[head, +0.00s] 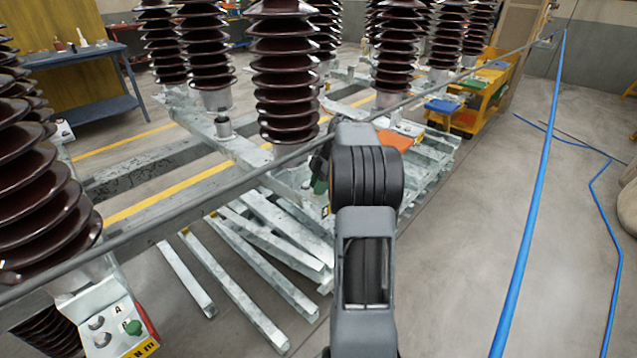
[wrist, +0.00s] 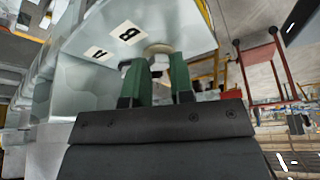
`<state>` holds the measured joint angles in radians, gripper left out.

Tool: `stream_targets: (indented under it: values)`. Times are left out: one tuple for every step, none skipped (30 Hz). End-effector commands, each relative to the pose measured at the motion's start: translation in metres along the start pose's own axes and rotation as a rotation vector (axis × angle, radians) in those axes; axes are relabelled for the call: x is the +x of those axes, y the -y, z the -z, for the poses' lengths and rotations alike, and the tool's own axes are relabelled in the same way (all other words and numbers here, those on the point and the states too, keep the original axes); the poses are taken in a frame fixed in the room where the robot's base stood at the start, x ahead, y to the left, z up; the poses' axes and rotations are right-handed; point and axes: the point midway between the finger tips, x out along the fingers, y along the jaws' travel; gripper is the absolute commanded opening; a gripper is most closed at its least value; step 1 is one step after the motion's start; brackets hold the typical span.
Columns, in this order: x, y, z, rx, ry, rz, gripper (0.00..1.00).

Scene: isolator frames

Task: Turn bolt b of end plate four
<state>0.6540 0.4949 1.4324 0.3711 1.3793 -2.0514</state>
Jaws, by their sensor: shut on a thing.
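In the wrist view, a pale metal end plate (wrist: 180,25) carries the labels "B" and "A". Bolt b (wrist: 158,49), a pale hex-headed bolt, sticks out of the plate beside the "B" label. My gripper (wrist: 160,70) has two green fingers, one on each side of the bolt head, shut on it. The head view shows only a bit of green of my gripper (head: 320,186), at the end of my dark arm. My arm hides the bolt and most of that plate there. The plate's number is not readable.
Brown ribbed insulators (head: 285,75) stand on steel frames. Another end plate (head: 110,325) with bolts is at lower left. A thin grey bar (head: 215,190) crosses the view. Loose steel bars (head: 235,275) lie on the floor. A blue hose (head: 530,215) runs at right over clear floor.

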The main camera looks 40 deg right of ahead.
Motion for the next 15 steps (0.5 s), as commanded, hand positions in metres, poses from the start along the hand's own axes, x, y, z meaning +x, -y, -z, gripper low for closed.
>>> stream_targets:
  values:
    - [-0.0001, 0.0000, 0.0002, -0.016, 0.000, 0.010, 0.00]
    - [0.0000, 0.0000, 0.0002, -0.025, 0.000, 0.014, 0.00]
    - [0.0001, -0.0001, 0.0003, -0.038, -0.001, 0.019, 0.00]
    - [0.0001, -0.0002, 0.0003, -0.045, -0.001, 0.022, 0.00]
    - [0.0001, -0.0002, 0.0003, -0.051, 0.000, 0.025, 0.00]
    - [0.0002, -0.0003, 0.0003, -0.059, 0.000, 0.028, 0.00]
    - [0.0002, -0.0003, 0.0002, -0.064, 0.000, 0.030, 0.00]
    - [0.0004, -0.0003, 0.0002, -0.069, 0.000, 0.031, 0.00]
    - [0.0005, -0.0004, 0.0001, -0.073, 0.000, 0.033, 0.00]
    - [0.0006, -0.0004, 0.0001, -0.076, 0.000, 0.034, 0.00]
    - [0.0007, -0.0004, 0.0001, -0.078, 0.000, 0.035, 0.00]
    - [0.0008, -0.0004, 0.0000, -0.080, 0.000, 0.036, 0.00]
    - [0.0008, -0.0004, 0.0000, -0.081, 0.000, 0.036, 0.00]
    - [0.0009, -0.0003, 0.0000, -0.081, 0.000, 0.037, 0.00]
    - [0.0009, -0.0003, -0.0001, -0.082, 0.000, 0.037, 0.00]
